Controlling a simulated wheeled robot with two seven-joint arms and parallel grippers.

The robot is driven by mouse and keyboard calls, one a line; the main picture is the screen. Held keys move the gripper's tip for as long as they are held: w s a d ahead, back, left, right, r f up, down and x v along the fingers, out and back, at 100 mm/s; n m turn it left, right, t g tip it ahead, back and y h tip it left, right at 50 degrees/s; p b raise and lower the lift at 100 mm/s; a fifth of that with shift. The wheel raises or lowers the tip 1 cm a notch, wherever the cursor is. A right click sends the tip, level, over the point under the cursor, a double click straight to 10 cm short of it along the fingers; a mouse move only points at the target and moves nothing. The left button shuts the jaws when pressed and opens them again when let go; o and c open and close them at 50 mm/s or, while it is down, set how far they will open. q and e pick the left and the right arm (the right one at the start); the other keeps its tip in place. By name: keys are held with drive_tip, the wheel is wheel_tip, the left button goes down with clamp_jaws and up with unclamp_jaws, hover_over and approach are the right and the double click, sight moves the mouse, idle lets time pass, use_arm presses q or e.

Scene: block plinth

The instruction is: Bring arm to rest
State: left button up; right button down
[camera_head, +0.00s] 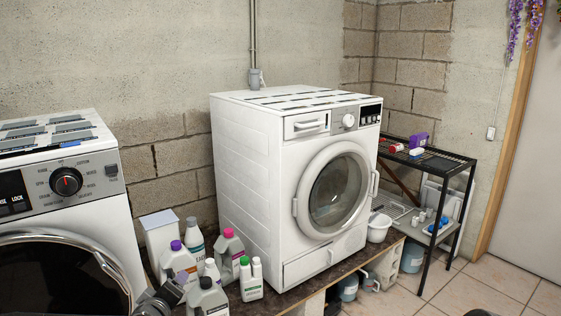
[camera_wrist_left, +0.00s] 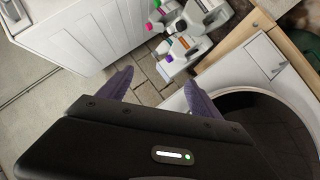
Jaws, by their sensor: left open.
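My left gripper (camera_head: 168,290) shows at the bottom edge of the head view, low in front of the bottles by the white washer. In the left wrist view its two purple-grey fingers (camera_wrist_left: 158,98) stand apart with nothing between them. The gripper is open and empty. The rest of the left arm is out of the head view. My right gripper is in neither view.
Several detergent bottles (camera_head: 229,254) stand close to the left gripper. A white washer (camera_head: 246,165) is behind them on a dark plinth top (camera_head: 290,298). Another washer (camera_head: 85,175) stands at left. A black rack (camera_head: 462,172) and open tiled floor (camera_head: 470,292) are at right.

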use_arm(q)
drive_tip(key=s+d+f+m+g+h, duration=0.1)
drive_tip(key=s+d+f+m+g, duration=0.1)
drive_tip(key=s+d+f, duration=0.45)
drive_tip(key=s+d+f+m+g+h+p, duration=0.1)
drive_tip(key=s+d+f+m+g+h, duration=0.15)
drive_tip(key=f, duration=0.65)
drive_tip(key=s+d+f+m+g+h, duration=0.1)
drive_tip(key=s+d+f+m+g, duration=0.15)
drive_tip(key=s+f, duration=0.35)
drive_tip(key=s+d+f+m+g, duration=0.1)
drive_tip(key=s+d+f, duration=0.3)
drive_tip(key=s, duration=0.5)
drive_tip(key=s+d+f+m+g+h+p, duration=0.1)
drive_tip(key=s+d+f+g, duration=0.3)
drive_tip(key=s+f, duration=0.4)
drive_tip(key=shift+s+d+g, duration=0.15)
drive_tip(key=shift+s+g, duration=0.15)
drive_tip(key=shift+s, duration=0.65)
